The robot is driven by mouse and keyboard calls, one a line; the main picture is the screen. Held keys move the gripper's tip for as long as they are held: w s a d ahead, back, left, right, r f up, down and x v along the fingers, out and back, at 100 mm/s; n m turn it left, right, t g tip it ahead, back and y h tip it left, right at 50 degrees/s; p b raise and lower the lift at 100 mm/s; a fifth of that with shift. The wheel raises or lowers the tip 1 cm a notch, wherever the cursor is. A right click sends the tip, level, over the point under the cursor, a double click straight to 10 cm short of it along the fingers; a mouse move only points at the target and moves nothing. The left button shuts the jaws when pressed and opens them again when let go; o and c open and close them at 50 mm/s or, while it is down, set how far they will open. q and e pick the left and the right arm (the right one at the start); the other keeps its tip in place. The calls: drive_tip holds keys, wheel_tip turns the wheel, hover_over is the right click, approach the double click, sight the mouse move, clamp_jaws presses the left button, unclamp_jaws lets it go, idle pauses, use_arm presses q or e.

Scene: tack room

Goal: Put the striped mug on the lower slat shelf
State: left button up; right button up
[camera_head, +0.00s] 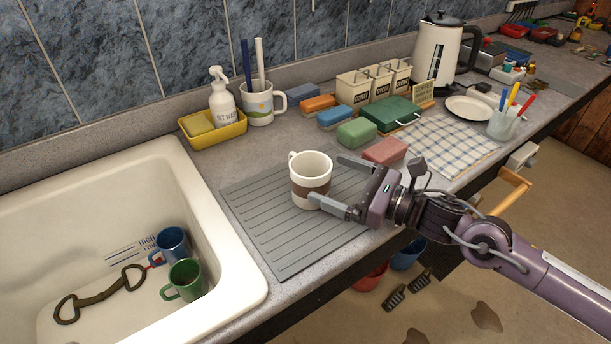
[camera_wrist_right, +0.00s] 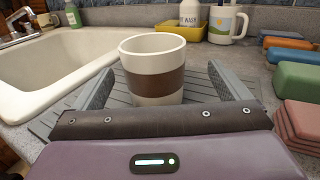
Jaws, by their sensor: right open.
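The striped mug (camera_head: 309,170), white with one broad brown band, stands upright on the grey ribbed drain mat (camera_head: 268,232). Its handle points to the back left in the head view. My right gripper (camera_head: 329,180) is open and comes in low from the right, with one finger on each side of the mug. In the right wrist view the mug (camera_wrist_right: 153,61) stands between the two open fingers (camera_wrist_right: 160,88); I cannot tell whether either finger touches it. My left gripper is not in view. I see no slat shelf in these frames.
The sink (camera_head: 75,210) on the left holds a blue mug (camera_head: 172,244), a green mug (camera_head: 186,279) and a strap. Sponges and soap blocks (camera_head: 357,131) stand close behind the gripper. A yellow caddy (camera_head: 212,132) and a picture mug (camera_head: 259,107) stand at the back.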

sight(295, 166)
drive_tip(key=p+x, duration=0.1)
drive_tip(key=x, duration=0.1)
drive_tip(key=p+x, duration=0.1)
drive_tip(key=x, duration=0.2)
drive_tip(key=shift+s+a+r, duration=0.15)
drive_tip(key=shift+s+a, duration=0.1)
drive_tip(key=shift+s, duration=0.1)
drive_tip(key=shift+w+a, duration=0.25)
drive_tip(key=shift+a, duration=0.1)
drive_tip(key=c, duration=1.2)
drive_tip(key=shift+c, duration=0.9)
